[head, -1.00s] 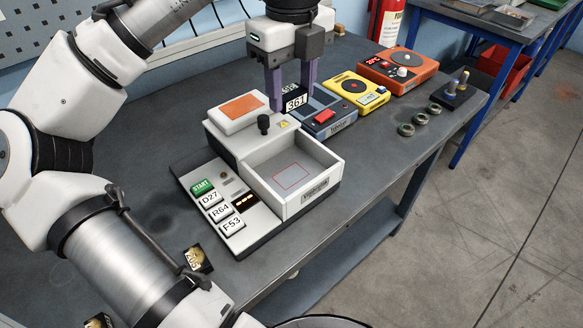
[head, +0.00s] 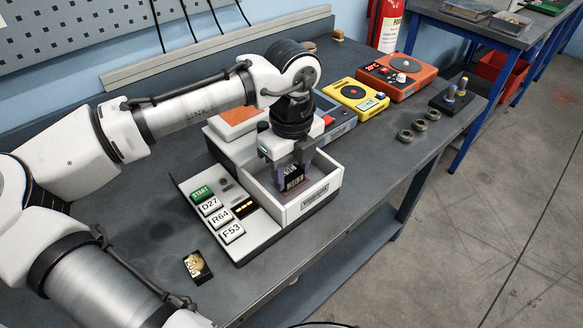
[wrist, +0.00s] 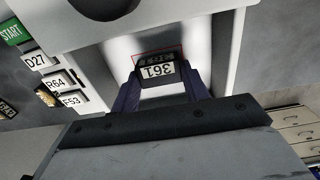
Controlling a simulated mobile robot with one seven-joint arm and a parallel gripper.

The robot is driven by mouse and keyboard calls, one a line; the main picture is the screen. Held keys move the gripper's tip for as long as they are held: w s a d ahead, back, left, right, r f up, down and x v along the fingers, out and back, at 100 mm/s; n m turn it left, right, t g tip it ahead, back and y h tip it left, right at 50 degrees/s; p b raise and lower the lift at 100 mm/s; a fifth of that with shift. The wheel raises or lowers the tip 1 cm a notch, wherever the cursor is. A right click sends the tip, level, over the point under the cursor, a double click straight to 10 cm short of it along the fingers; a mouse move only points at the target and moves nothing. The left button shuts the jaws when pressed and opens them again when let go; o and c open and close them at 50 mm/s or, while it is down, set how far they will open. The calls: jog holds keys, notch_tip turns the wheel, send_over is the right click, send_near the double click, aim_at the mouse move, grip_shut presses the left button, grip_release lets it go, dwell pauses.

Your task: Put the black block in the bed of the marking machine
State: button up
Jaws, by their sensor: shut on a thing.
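In the head view the block is inside the walls of the bed of the marking machine (head: 311,205). In the wrist view the block (wrist: 157,68) lies over the red outlined rectangle on the bed floor, between the two purple fingers of my gripper (wrist: 160,88). I cannot tell whether its underside touches the floor. The machine's START button (head: 201,192) and its D27, R64 and F53 keys are on the left panel.
A black and gold block (head: 197,266) lies on the bench left of the machine. Behind the machine are a yellow device (head: 354,95) and an orange device (head: 398,76). Several rings (head: 419,124) and a black stand (head: 452,97) sit near the bench's right edge.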

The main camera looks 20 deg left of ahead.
aim_at(292, 174)
jog(key=shift+f, duration=0.1)
jog(key=o, duration=1.2)
notch_tip(292, 174, up, 12)
jog(key=shift+r+b, duration=0.15)
jog(key=shift+b, duration=0.2)
